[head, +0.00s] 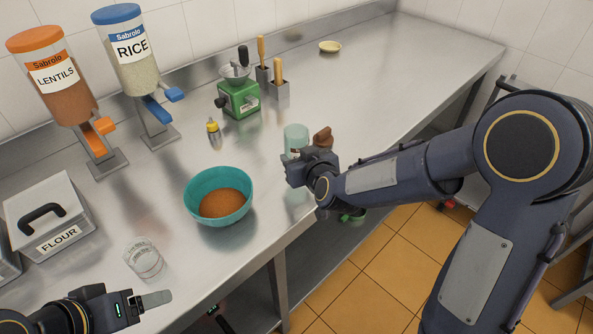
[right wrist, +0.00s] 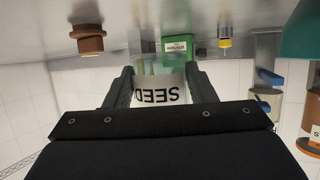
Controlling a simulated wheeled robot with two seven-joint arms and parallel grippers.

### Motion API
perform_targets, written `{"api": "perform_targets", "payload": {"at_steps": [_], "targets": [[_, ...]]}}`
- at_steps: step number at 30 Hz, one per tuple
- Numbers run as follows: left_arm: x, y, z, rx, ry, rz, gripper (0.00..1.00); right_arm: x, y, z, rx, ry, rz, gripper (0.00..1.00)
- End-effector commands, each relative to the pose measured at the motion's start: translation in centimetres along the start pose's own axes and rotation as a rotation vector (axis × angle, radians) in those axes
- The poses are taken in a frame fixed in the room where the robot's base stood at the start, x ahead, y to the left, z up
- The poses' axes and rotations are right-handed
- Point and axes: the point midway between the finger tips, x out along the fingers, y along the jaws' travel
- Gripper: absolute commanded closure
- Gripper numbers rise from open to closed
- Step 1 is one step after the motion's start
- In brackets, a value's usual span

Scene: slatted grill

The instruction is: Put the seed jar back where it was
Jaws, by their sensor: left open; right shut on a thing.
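The seed jar (head: 296,137) is a pale green, clear container with a white label. In the right wrist view the jar (right wrist: 163,90) sits between the fingers, its "SEED" lettering upside down. My right gripper (head: 298,160) is shut on it near the front edge of the steel counter, and my gripper partly hides its lower part. I cannot tell whether its base touches the counter. My left gripper (head: 156,299) is open and empty at the lower left, near a clear labelled glass (head: 144,258).
A teal bowl (head: 218,197) of orange lentils stands left of the jar. A brown object (head: 323,138) is close to its right. A green grinder (head: 239,98), yellow-capped bottle (head: 214,132), dispensers and flour box (head: 52,220) stand behind and left. The counter's right is mostly clear.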

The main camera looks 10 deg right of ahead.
Motion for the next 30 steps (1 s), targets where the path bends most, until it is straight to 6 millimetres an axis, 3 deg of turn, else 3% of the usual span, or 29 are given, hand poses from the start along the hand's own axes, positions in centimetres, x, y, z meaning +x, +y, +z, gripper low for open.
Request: {"api": "perform_targets", "payload": {"at_steps": [3,8,12,28,29,30], "targets": [[0.1,0.0,0.0,0.0,0.0,0.0,0.28,1.7,0.1,0.8,0.0,0.0,0.0,0.79],[0.1,-0.1,0.1,0.0,0.0,0.0,0.28,2.8,0.2,1.3,0.001,0.002,0.0,0.79],[0.3,-0.1,0.2,0.0,0.0,0.0,0.28,3.8,0.2,3.3,0.0,-0.002,-0.001,0.79],[0.8,-0.4,0.4,0.0,0.0,0.0,0.28,4.4,0.2,4.6,0.001,0.004,-0.001,0.79],[0.7,-0.3,0.3,0.0,0.0,0.0,0.28,4.3,0.2,4.5,0.001,0.002,-0.001,0.46],[0.7,-0.3,0.3,0.0,0.0,0.0,0.28,4.3,0.2,4.5,0.001,0.002,-0.001,0.41]]}}
